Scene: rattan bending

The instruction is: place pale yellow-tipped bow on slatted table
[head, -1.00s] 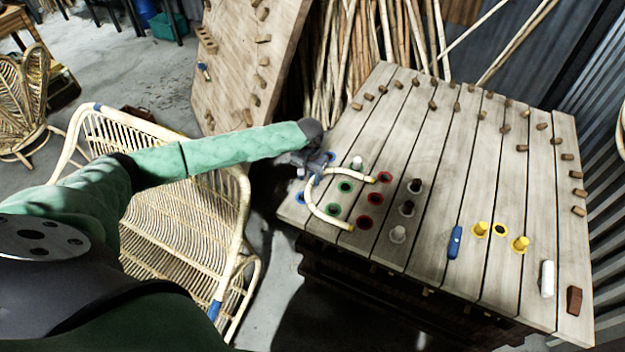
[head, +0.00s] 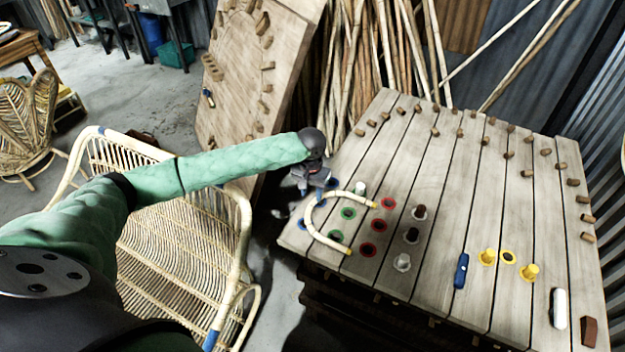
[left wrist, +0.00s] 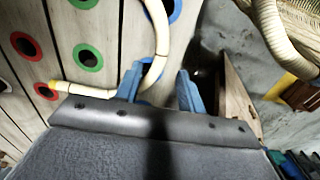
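The pale yellow-tipped bow (head: 310,216) is a cream U-shaped cane at the left part of the slatted table (head: 440,205). Its open side faces right, around green-ringed holes, with its tips by red-ringed holes. It appears to lie on the slats. My left gripper (head: 318,187) is at the bow's curved end, over the table's left edge. In the left wrist view, its blue fingers (left wrist: 160,88) are apart. The bow (left wrist: 158,50) passes close to the left finger there; whether they touch is unclear. My right gripper is out of view.
A white peg (head: 360,188) stands by the bow's upper arm. Dark pegs, yellow pegs (head: 529,272) and a blue tool (head: 461,270) are farther right. Small wooden blocks line the back and right. A rattan chair (head: 180,250) stands left of the table, and a pegged board (head: 235,100) leans behind.

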